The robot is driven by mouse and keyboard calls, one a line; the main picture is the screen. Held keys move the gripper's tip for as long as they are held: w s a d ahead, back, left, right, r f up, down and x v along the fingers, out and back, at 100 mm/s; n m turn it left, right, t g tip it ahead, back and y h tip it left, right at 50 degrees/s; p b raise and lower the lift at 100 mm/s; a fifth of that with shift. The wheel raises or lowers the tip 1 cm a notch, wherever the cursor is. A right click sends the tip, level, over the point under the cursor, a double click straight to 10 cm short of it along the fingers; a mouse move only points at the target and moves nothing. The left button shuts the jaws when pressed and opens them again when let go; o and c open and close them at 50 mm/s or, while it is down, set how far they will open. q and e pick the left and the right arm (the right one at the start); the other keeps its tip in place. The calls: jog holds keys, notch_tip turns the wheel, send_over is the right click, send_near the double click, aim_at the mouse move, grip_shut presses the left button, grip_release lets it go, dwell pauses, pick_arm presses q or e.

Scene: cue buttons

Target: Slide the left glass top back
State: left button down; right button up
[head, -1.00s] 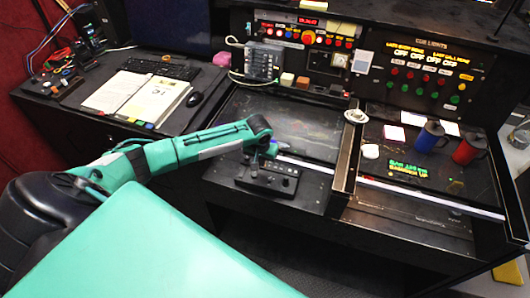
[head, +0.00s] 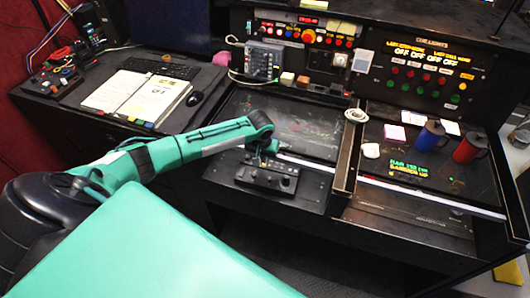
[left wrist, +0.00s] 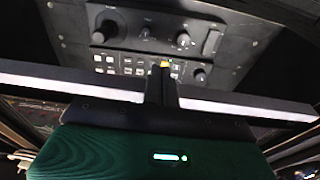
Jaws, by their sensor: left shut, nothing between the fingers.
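The left glass top (head: 290,118) is a dark, shiny panel in the left bay of the desk in the head view. A pale strip (head: 310,163) runs along its front edge. My left gripper (head: 277,147) is at the left part of this front edge. In the left wrist view, the shut, empty fingers (left wrist: 163,78) are against or very close to the pale-edged bar (left wrist: 65,82), which passes on both sides of them. I cannot tell whether they touch it. My left forearm hides the panel's left front corner. My right gripper is out of view.
A black control box (head: 267,178) with knobs sits on the ledge in front of the glass. A dark divider (head: 345,160) bounds the bay on the right. Blue (head: 431,135) and red (head: 470,147) mugs stand on the right top.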

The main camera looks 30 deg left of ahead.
pick_arm(q)
jog(key=shift+w+a+b, duration=0.25)
jog(key=shift+w+b, duration=0.25)
jog(key=shift+w, duration=0.6)
jog(key=shift+w+a+b, duration=0.25)
jog(key=shift+w+b, duration=0.3)
jog(key=shift+w, duration=0.55)
jog(key=shift+w+a+b, duration=0.25)
jog(key=shift+w+b, duration=0.25)
jog(key=shift+w, duration=0.6)
jog(key=shift+w+a, duration=0.15)
jog(key=shift+w, duration=0.35)
